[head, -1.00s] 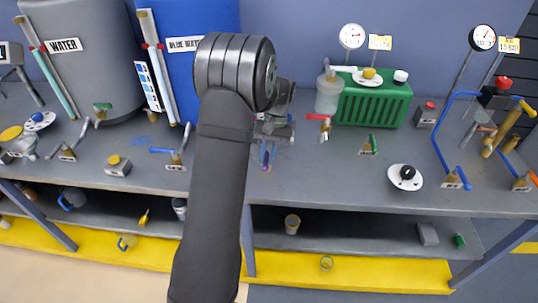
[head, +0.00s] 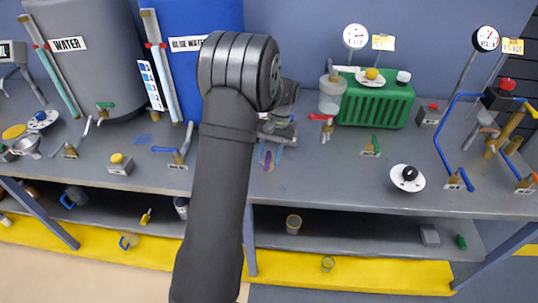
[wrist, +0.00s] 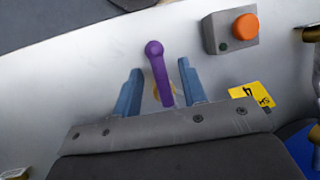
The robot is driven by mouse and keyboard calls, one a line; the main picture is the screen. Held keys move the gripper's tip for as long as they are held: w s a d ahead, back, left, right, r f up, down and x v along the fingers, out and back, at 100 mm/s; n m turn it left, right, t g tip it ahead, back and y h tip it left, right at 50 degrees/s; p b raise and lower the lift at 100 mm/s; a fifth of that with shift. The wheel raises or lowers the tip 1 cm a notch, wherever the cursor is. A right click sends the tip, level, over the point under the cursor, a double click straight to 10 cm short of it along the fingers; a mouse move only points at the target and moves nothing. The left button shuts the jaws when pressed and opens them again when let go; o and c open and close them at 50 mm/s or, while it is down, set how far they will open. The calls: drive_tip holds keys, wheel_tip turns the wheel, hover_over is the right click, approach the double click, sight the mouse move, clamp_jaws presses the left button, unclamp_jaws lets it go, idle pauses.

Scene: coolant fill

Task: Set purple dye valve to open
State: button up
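The purple dye valve's handle (wrist: 156,68) is a purple lever with a round knob at its end, in the middle of the wrist view. My gripper (wrist: 160,68) is open, with one blue finger on each side of the lever and a gap visible on both sides. The lever's base is partly hidden by the gripper body. In the head view my gripper (head: 270,156) is low over the bench, partly hidden by my arm. A bit of purple shows between its fingers there, too small to read the valve's position.
In the wrist view a grey box with an orange button (wrist: 244,28) and a yellow tag (wrist: 252,95) are close to the right finger. In the head view a red-handled valve (head: 321,117) and green radiator (head: 374,105) stand right of my gripper. A blue-handled valve (head: 178,150) stands left.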

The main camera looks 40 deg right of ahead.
drive_tip(key=v, duration=1.7)
drive_tip(key=shift+r, duration=0.2)
drive_tip(key=x, duration=1.7)
drive_tip(key=shift+f, duration=0.25)
